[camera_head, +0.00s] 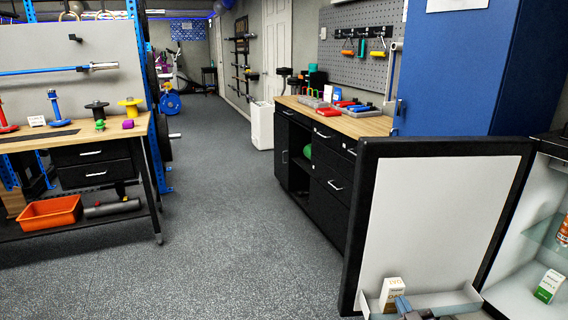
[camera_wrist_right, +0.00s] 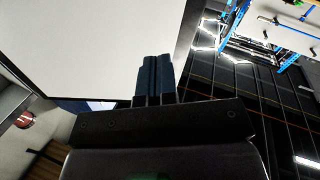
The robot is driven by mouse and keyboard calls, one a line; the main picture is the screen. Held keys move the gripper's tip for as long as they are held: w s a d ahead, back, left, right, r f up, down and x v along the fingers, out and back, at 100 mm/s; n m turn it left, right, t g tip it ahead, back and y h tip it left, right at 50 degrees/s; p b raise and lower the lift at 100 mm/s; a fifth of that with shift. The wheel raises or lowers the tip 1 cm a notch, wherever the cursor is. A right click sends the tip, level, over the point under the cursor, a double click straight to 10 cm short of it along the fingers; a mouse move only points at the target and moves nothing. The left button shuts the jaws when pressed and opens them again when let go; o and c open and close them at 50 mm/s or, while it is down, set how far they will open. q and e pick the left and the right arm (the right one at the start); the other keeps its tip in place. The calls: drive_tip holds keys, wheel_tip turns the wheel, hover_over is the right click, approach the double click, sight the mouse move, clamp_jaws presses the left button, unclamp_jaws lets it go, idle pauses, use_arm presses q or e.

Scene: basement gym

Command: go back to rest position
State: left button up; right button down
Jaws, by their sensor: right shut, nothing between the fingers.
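My right gripper (camera_head: 404,306) shows at the bottom edge of the head view, in front of the open door's (camera_head: 437,202) lower shelf. In the right wrist view its two dark fingers (camera_wrist_right: 154,78) are together, with nothing between them. The door's white inner panel (camera_wrist_right: 90,40) fills the upper left of that view behind the fingers. I cannot tell whether the gripper touches the door or its shelf. My left gripper is not in view.
A small box (camera_head: 390,293) stands in the door shelf, close beside my right gripper. The open cabinet (camera_head: 520,290) at right holds a box (camera_head: 548,286) and a bottle. A black workbench (camera_head: 330,185) stands behind the door. The grey floor (camera_head: 230,220) at centre left is clear.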

use_arm(q)
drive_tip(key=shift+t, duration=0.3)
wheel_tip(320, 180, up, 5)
drive_tip(key=p, duration=0.6)
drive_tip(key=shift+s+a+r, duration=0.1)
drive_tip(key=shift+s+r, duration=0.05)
use_arm(e)
drive_tip(key=s+f+m+g, duration=0.1)
drive_tip(key=s+f+g, duration=0.1)
drive_tip(key=s, duration=1.5)
drive_tip(key=s+a+f+m+g+h, duration=0.1)
drive_tip(key=s+g, duration=0.4)
drive_tip(key=s, duration=1.2)
drive_tip(key=shift+s+f+m, duration=0.3)
drive_tip(key=shift+f+m, duration=0.2)
drive_tip(key=shift+f, duration=0.05)
